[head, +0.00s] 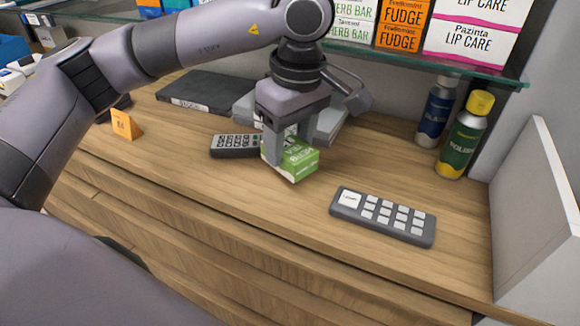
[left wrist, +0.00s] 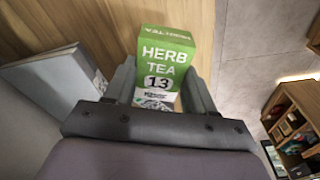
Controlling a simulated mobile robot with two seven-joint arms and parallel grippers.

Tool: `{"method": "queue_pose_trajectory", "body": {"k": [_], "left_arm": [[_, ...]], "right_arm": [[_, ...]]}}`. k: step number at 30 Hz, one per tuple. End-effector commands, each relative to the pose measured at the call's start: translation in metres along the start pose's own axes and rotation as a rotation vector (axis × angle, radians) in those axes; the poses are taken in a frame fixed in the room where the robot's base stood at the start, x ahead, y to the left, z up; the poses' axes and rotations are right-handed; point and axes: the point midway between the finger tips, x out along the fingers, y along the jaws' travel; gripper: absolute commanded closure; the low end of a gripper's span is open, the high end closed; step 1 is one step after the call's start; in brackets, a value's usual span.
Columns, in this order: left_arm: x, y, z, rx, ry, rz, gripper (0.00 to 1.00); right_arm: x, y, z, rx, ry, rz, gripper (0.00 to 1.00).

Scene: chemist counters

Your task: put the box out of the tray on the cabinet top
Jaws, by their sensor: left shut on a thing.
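The green and white herb tea box (head: 300,160) is between the fingers of my left gripper (head: 287,150), which points down and is shut on it. In the left wrist view the box (left wrist: 165,58) sits upright between the two fingers, its "HERB TEA 13" face showing. The box is over the wooden cabinet top (head: 180,145), at or just above it; I cannot tell if it touches. A grey tray-like thing (head: 330,123) stands behind the gripper, partly hidden by it. My right gripper is out of view.
A dark grey keypad (head: 383,216) lies to the right front, another (head: 234,146) left of the box. A dark flat case (head: 205,92) lies behind. Two bottles (head: 464,135) stand back right. A glass shelf (head: 440,65) overhangs the back. Bare wood lies in front of the box.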

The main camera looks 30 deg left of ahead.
Motion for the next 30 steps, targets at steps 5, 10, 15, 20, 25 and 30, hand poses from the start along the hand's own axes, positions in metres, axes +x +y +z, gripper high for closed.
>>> {"method": "queue_pose_trajectory", "body": {"k": [5, 10, 15, 20, 25, 30], "left_arm": [[0.012, 0.000, 0.001, -0.001, 0.000, 0.000, 0.76], [0.034, 0.000, 0.004, 0.000, 0.000, -0.002, 0.76], [0.052, 0.000, 0.006, -0.001, 0.001, 0.000, 0.76], [0.052, 0.000, 0.006, -0.001, 0.001, 0.001, 0.76], [0.057, 0.000, 0.007, 0.000, 0.000, 0.001, 0.76], [0.055, 0.000, 0.007, 0.000, 0.000, 0.000, 0.20]], "right_arm": [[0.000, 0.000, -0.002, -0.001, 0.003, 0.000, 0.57], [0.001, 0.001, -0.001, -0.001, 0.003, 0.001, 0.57], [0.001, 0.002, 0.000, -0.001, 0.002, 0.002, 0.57], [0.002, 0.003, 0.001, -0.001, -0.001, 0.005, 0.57], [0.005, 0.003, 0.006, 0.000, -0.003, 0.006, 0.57], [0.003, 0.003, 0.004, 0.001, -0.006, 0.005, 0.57]]}}
